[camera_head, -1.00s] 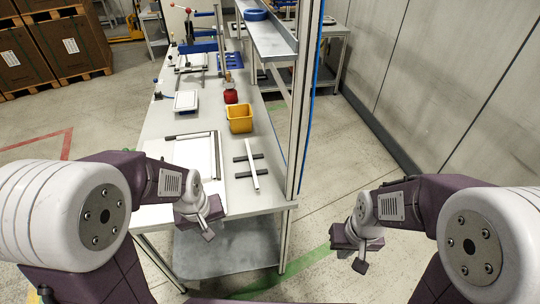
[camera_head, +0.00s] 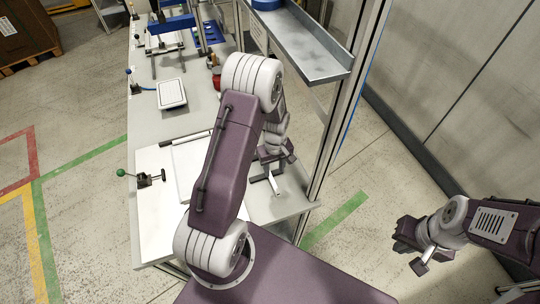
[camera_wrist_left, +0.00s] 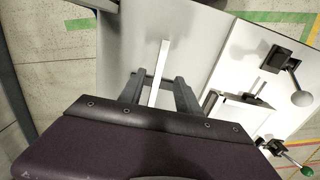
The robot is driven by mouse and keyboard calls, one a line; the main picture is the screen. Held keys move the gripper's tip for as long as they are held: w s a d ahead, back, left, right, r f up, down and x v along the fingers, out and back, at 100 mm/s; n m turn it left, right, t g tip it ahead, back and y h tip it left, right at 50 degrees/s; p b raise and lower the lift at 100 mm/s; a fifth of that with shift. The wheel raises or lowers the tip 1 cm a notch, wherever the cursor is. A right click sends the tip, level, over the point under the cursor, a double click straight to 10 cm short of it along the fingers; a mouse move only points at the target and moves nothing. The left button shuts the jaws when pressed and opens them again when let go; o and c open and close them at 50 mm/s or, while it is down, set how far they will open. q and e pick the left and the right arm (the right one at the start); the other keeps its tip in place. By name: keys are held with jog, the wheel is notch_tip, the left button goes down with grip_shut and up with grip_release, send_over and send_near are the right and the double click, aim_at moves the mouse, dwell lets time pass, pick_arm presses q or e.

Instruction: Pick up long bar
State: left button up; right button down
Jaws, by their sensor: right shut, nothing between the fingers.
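The long bar is a thin pale strip (camera_head: 271,182) at the near right of the workbench; its far part is hidden behind my left gripper. In the left wrist view the bar (camera_wrist_left: 161,66) runs between the two dark fingers of my left gripper (camera_wrist_left: 157,84). In the head view my left gripper (camera_head: 276,164) reaches down over the bar. Its fingers are apart, one on each side of the bar in the wrist view; I cannot tell whether they touch it. My right gripper (camera_head: 420,250) is shut and empty, off the bench at the right.
A white panel (camera_head: 155,185) lies left of my left arm, with a green-knobbed clamp (camera_head: 150,180) on it. A white tray (camera_head: 172,94) stands further back. A metal shelf (camera_head: 300,50) and upright post (camera_head: 345,110) stand close right of my left arm.

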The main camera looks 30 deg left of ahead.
pick_arm(q)
jog(key=p, duration=0.1)
send_over(274, 184)
jog(key=f, duration=0.4)
jog(key=shift+w+a, duration=0.25)
jog(key=shift+w, duration=0.05)
jog(key=shift+s+d+f+p, duration=0.1)
jog(key=shift+s+f+p, duration=0.1)
jog(key=shift+p, duration=0.15)
jog(key=f, duration=0.2)
jog(key=f+p, duration=0.1)
jog(key=shift+s+d+f, duration=0.1)
jog(key=shift+d+f, duration=0.1)
jog(key=shift+f, duration=0.15)
jog(key=shift+a+f, duration=0.2)
jog(key=shift+f, duration=0.2)
jog(key=shift+d+r, duration=0.1)
jog(key=shift+d, duration=0.05)
grip_shut()
pick_arm(e)
jog(key=r, duration=0.3)
jog(key=shift+s+d+r, duration=0.1)
jog(key=shift+s+d, duration=0.05)
jog(key=shift+d, duration=0.05)
